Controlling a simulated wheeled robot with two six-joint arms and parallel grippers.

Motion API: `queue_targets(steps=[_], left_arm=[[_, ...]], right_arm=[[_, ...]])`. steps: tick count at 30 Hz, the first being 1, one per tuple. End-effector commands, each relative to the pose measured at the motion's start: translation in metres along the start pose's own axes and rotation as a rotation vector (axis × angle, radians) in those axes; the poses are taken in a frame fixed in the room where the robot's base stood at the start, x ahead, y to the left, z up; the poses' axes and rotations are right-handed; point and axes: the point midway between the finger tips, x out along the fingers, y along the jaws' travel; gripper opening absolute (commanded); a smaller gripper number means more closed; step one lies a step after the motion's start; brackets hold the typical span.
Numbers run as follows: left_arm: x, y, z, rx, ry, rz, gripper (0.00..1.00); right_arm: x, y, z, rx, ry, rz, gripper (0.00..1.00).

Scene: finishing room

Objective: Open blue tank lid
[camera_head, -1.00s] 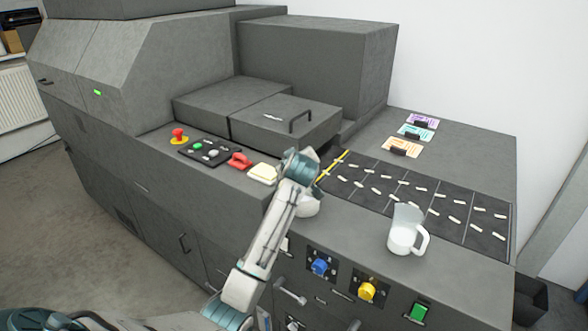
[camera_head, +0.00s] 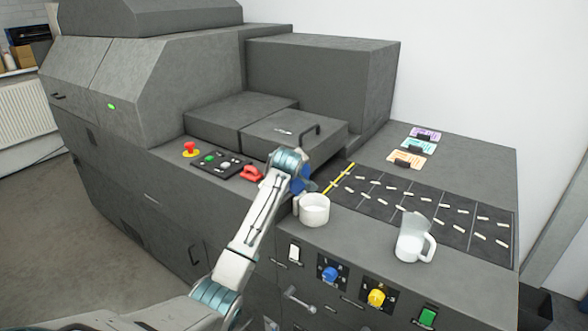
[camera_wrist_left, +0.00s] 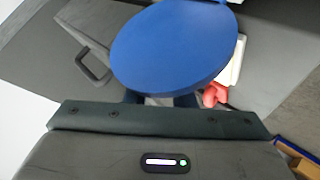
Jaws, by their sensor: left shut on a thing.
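The blue lid (camera_head: 304,184) is a round disc, partly hidden behind my left wrist in the head view. In the left wrist view the lid (camera_wrist_left: 175,48) fills the upper middle, just beyond the gripper. My left gripper (camera_wrist_left: 160,100) is shut on the lid; its fingertips are mostly hidden under the disc. A round white tank (camera_head: 314,211) stands on the counter just right of and below my wrist, its top uncovered. I cannot tell whether the lid still joins the tank. My right gripper is not in view.
A white jug (camera_head: 411,243) stands to the right near the counter edge. A black handle (camera_head: 311,131) sticks up behind the gripper. Red switches (camera_head: 251,173) lie left of it. Blue and yellow knobs (camera_head: 376,297) are on the front panel.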

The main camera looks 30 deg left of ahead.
Motion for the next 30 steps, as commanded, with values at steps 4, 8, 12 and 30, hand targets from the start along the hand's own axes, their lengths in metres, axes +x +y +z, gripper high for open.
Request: queue_targets(steps=[4, 8, 12, 30], left_arm=[[0.006, -0.011, 0.005, 0.008, -0.008, -0.024, 0.0], [0.006, -0.011, 0.005, 0.008, -0.008, -0.024, 0.0], [0.006, -0.011, 0.005, 0.008, -0.008, -0.024, 0.0], [0.004, -0.007, 0.004, 0.005, -0.007, -0.015, 0.43]], right_arm=[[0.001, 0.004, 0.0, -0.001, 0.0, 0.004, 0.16], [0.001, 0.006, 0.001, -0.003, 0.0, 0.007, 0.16], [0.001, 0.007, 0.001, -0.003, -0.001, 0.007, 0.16], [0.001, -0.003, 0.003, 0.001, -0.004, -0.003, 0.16]])
